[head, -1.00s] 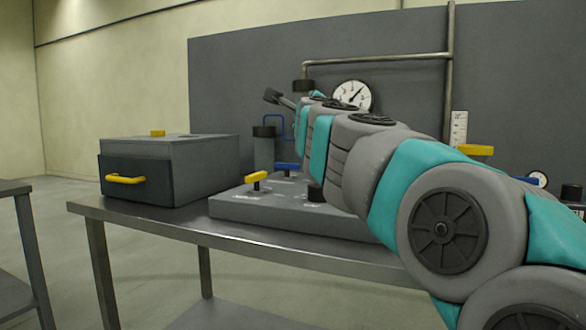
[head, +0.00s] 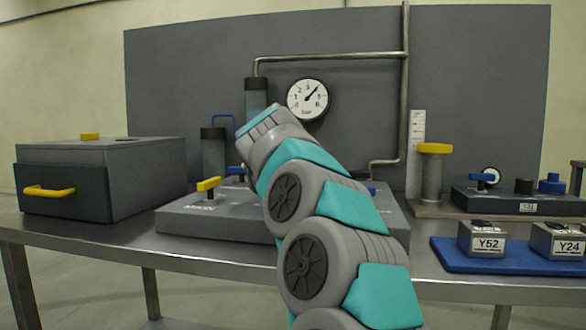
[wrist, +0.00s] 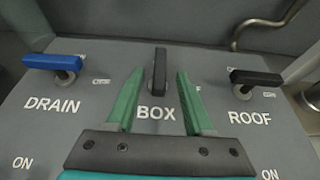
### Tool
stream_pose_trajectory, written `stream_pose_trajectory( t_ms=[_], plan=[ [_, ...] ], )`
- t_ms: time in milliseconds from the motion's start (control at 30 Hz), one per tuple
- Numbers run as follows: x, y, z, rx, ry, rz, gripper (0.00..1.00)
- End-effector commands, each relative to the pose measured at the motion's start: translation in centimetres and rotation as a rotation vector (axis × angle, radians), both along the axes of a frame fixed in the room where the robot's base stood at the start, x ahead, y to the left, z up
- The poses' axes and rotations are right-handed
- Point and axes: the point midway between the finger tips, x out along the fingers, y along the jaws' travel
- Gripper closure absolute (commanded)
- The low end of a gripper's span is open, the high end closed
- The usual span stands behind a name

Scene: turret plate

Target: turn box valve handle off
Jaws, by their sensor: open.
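The box valve handle (wrist: 160,60) is a black bar behind the white word BOX on the grey turret plate (wrist: 115,60). It points away from me, up the picture, in the wrist view. My gripper (wrist: 160,78) is open, with one green finger on each side of the handle's near part in the picture. Gaps show on both sides; I cannot tell if the fingertips reach down to handle height. In the head view the plate (head: 185,222) lies on the table, and my arm hides the gripper and the box handle.
A blue DRAIN handle (wrist: 52,63) is left and a black ROOF handle (wrist: 256,78) right, both lying crosswise. A yellow handle (head: 208,184) is on the plate's left. A grey drawer box (head: 100,175), a gauge (head: 307,99) and a blue mat (head: 460,260) with labelled blocks surround it.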

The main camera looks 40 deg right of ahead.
Motion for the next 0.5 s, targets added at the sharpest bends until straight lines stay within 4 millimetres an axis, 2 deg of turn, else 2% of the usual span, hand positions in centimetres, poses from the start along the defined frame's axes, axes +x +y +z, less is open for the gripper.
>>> stream_pose_trajectory(
  t_ms=[200, 500],
  plan=[
    [1.2, -1.4, -0.7, -0.002, 0.001, 0.001, 0.47],
    [1.5, -1.7, -1.0, -0.001, 0.001, 0.002, 0.47]
  ],
)
